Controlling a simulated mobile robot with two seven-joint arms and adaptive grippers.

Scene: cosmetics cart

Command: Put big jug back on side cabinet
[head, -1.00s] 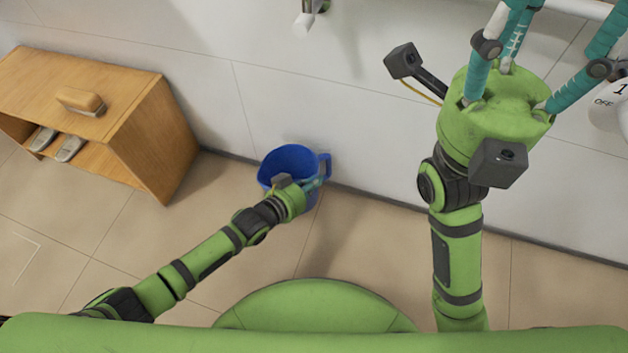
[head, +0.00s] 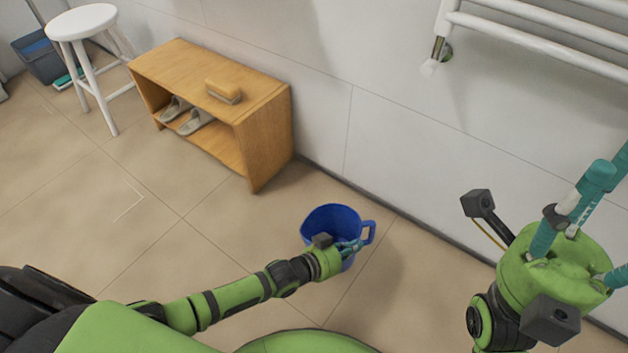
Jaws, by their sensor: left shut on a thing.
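The big jug (head: 326,222) is blue with a handle on its right side. It is upright in the middle of the head view, and its open top faces me. My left gripper (head: 350,246) is shut on the jug near its handle; the fingers partly hide the jug's near side. The side cabinet (head: 262,110) is a low wooden unit against the wall, left of and beyond the jug. My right gripper (head: 590,225) is raised at the right edge, apart from the jug; its fingers are partly cut off by the frame.
A white stool (head: 82,22) and a dark bucket (head: 42,60) stand farther left. A white towel rail (head: 540,15) is on the wall.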

